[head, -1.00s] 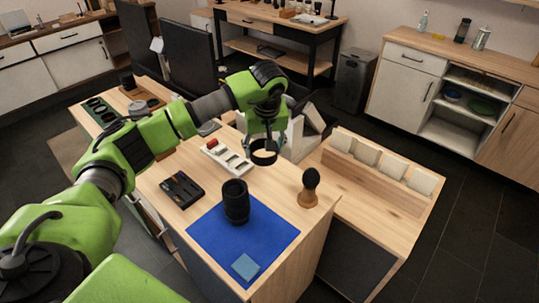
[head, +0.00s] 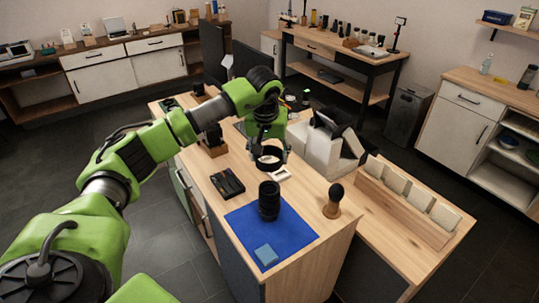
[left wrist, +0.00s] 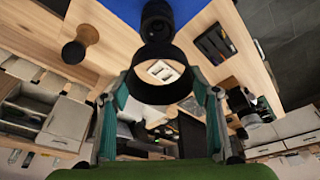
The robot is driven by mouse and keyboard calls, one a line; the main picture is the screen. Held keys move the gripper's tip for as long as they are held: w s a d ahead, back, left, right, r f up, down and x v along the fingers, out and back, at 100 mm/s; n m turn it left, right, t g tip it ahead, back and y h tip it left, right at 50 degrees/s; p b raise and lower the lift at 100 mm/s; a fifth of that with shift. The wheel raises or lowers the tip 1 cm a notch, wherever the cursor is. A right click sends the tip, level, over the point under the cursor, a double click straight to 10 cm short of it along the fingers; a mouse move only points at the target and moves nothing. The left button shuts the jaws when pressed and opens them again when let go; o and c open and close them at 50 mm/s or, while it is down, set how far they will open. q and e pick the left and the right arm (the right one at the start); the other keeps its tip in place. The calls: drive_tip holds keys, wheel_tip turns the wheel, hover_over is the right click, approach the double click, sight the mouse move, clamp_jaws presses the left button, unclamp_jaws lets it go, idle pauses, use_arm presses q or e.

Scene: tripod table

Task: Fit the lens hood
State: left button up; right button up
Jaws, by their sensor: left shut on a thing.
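The lens hood (head: 269,164) is a short black ring, held in the air by my left gripper (head: 270,153). In the left wrist view the hood (left wrist: 158,92) sits between the two fingers, and I see through its opening. The black lens (head: 269,203) stands upright on a blue mat (head: 242,225). In the head view the hood is above the lens in the picture, apart from it. In the left wrist view the lens (left wrist: 157,24) shows just beyond the hood's rim, partly overlapped by it. My right gripper is not in view.
A black tool tray (head: 227,183) lies left of the lens. A wooden-based brush (head: 333,203) stands at the right. A blue-grey cloth (head: 265,255) lies on the mat's front. A white tray (head: 281,174) is partly hidden behind the hood. Pale blocks (head: 418,196) line the right bench.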

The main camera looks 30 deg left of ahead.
use_arm(q)
drive_tip(key=b, duration=0.3)
hover_over(270, 187)
drive_tip(key=f, duration=0.5)
drive_tip(key=shift+s+d, duration=0.1)
drive_tip(key=shift+s, duration=0.25)
wheel_tip(270, 187, down, 2)
drive_tip(key=shift+s+f+b, duration=0.1)
drive_tip(key=shift+f+b, duration=0.05)
drive_tip(key=shift+b, duration=0.85)
drive_tip(key=shift+f+b, duration=0.65)
drive_tip(key=shift+f, duration=0.4)
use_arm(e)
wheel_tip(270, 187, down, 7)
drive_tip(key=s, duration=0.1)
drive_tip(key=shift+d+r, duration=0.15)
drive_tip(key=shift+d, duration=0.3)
use_arm(q)
drive_tip(key=shift+f, duration=0.1)
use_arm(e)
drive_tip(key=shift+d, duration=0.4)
use_arm(q)
drive_tip(key=shift+f+b, duration=0.6)
drive_tip(key=shift+f, duration=0.05)
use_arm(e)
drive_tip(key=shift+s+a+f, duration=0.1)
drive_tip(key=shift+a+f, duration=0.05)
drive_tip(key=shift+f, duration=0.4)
use_arm(q)
drive_tip(key=o, duration=1.2)
